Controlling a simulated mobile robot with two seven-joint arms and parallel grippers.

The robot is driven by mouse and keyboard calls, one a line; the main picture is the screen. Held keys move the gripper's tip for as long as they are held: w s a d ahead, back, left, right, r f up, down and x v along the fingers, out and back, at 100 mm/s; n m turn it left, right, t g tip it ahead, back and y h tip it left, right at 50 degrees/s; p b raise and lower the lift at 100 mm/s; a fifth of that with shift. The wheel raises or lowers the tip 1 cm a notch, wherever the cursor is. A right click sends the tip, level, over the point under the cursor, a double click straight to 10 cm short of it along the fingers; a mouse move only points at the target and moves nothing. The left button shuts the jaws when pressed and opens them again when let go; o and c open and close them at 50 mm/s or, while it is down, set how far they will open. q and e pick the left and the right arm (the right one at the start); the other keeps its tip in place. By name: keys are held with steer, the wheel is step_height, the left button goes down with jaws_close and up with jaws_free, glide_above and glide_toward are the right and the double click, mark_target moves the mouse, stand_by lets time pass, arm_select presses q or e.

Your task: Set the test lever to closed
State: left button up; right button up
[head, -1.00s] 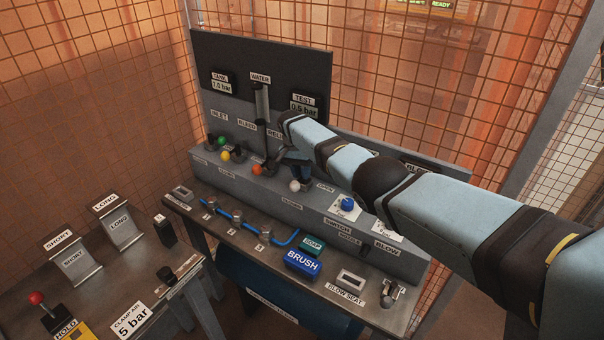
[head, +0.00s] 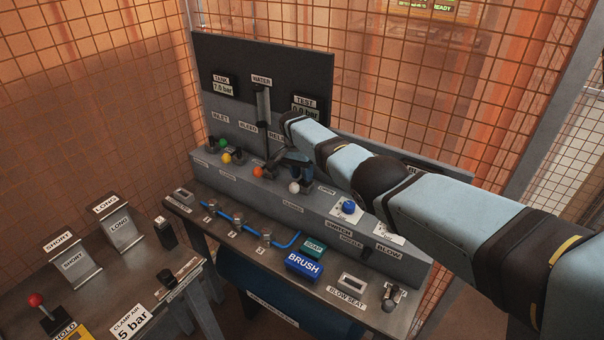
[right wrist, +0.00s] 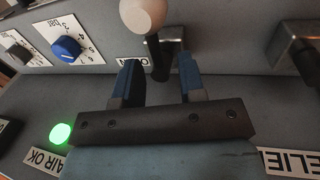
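The test lever is a short dark lever with a white ball knob (head: 293,187) on the sloped grey console, beside the OPEN and CLOSED labels. Its white knob (right wrist: 143,14) shows at the top of the right wrist view, with the OPEN label (right wrist: 132,60) beside its base. My right gripper (head: 292,166) is just above and behind the knob in the head view. In the right wrist view its two blue fingers (right wrist: 160,72) are spread, with nothing between the tips; the knob is beyond them. The TEST display (head: 305,109) seems to read 0.0 bar. My left gripper is out of view.
Levers with orange (head: 258,171), yellow (head: 226,157) and green (head: 221,143) knobs stand to the left. A blue dial (head: 348,207) is to the right. A blue brush block (head: 304,264) lies on the lower shelf. A green lamp (right wrist: 61,134) glows by the AIR OK label.

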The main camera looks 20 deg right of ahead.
steer(key=shift+r, duration=0.35)
step_height(320, 180, up, 13)
steer(key=w+a, duration=0.1)
steer(key=w, duration=0.1)
steer(key=shift+a+b, duration=0.2)
steer(key=shift+b, duration=0.1)
steer(key=shift+w+f, duration=0.1)
steer(key=shift+f, duration=0.05)
